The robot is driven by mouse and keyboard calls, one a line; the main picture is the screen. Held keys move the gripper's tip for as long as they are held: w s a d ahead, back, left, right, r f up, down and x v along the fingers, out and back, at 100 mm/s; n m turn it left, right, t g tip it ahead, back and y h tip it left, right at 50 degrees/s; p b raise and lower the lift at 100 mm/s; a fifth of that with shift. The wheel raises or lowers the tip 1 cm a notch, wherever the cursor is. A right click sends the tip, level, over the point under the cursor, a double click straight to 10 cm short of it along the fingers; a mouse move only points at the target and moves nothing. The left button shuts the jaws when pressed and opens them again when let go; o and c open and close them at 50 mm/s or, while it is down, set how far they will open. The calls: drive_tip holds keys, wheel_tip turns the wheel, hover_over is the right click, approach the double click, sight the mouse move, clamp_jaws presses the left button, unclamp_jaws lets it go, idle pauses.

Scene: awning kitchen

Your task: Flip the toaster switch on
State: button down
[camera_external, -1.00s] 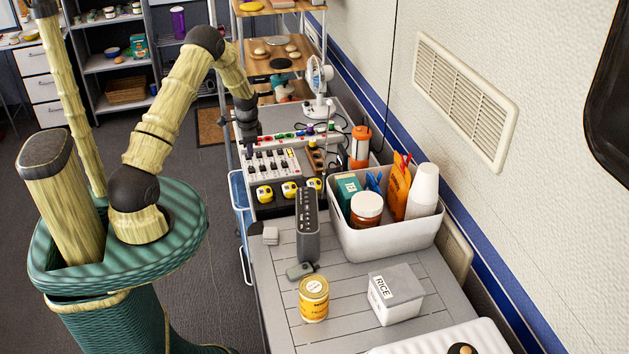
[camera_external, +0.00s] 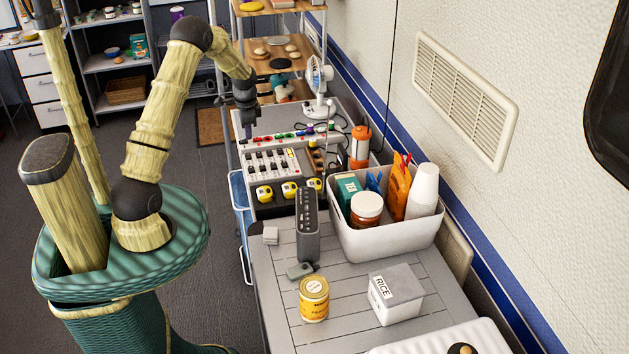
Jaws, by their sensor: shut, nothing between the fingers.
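A switch panel (camera_external: 269,162) with rows of dark levers on a light face stands at the far end of the counter. Coloured buttons line its back edge, and several yellow round-faced pieces (camera_external: 289,189) sit along its front. No plainly labelled toaster is visible, and I cannot tell which lever is the toaster switch or its position. My gripper (camera_external: 249,132) is shut and empty, pointing down over the panel's back left side. Its fingertips are small and dark here; I cannot tell whether they touch the panel.
A slim dark upright device (camera_external: 307,228) stands in front of the panel. A white bin (camera_external: 392,244) with jars and cups is at the right. A yellow can (camera_external: 314,299) and a rice box (camera_external: 396,293) stand nearer. A white fan (camera_external: 319,82) stands behind the panel.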

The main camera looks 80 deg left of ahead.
sight(251, 166)
drive_tip(key=a+b, duration=0.1)
drive_tip(key=b, duration=0.2)
drive_tip(key=shift+a+r, duration=0.1)
drive_tip(key=shift+a, duration=0.1)
drive_tip(key=f+p, duration=0.1)
drive_tip(key=f, duration=0.3)
drive_tip(key=a+f+p, duration=0.1)
drive_tip(key=f, duration=0.4)
drive_tip(key=f+p, duration=0.1)
drive_tip(key=f, duration=0.3)
drive_tip(key=shift+a+f+p, duration=0.3)
drive_tip(key=shift+f, duration=0.2)
